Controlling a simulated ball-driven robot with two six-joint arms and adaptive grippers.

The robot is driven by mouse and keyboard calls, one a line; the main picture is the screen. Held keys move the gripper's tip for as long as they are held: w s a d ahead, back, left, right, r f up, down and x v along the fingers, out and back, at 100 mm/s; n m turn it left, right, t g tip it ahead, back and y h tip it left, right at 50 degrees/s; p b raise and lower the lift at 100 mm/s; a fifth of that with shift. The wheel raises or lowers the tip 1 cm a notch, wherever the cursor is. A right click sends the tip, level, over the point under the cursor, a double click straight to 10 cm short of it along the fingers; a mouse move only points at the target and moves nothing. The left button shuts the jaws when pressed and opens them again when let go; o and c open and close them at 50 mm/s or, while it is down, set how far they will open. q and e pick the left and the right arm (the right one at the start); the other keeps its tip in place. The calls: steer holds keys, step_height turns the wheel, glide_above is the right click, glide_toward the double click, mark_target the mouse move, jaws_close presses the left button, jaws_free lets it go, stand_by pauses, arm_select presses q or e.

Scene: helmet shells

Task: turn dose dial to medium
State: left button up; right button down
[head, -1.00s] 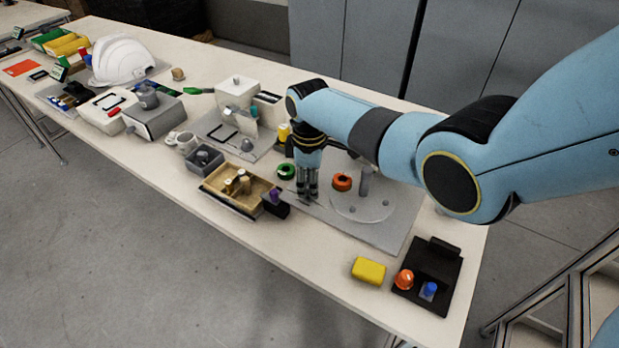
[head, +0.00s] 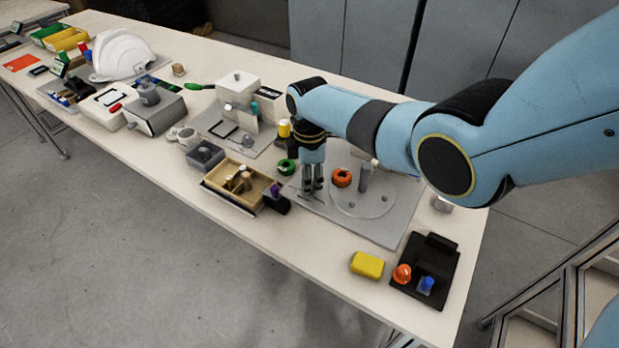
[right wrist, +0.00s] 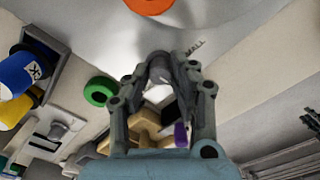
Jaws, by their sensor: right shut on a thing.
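My right gripper (head: 312,188) points down at the left part of a grey plate (head: 385,230), just left of an orange ring. In the right wrist view its fingers (right wrist: 160,75) are closed around a small grey rounded piece (right wrist: 158,68). The fingers hide most of this piece, and I cannot tell for certain that it is the dose dial. A thin dark coiled or toothed mark (right wrist: 195,47) shows beside the fingertips. No dial setting can be read. My left gripper is not in view.
The orange ring (head: 342,177) and a grey post (head: 365,178) stand close on the right. A green ring (head: 287,167) and an open wooden drawer (head: 227,196) are on the left. A yellow block (head: 367,265) and a black stand (head: 440,262) are near the front.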

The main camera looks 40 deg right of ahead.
steer(key=c, duration=1.1)
jaws_free()
steer(key=shift+r, duration=0.15)
step_height(320, 180, up, 12)
steer(key=shift+f, duration=0.15)
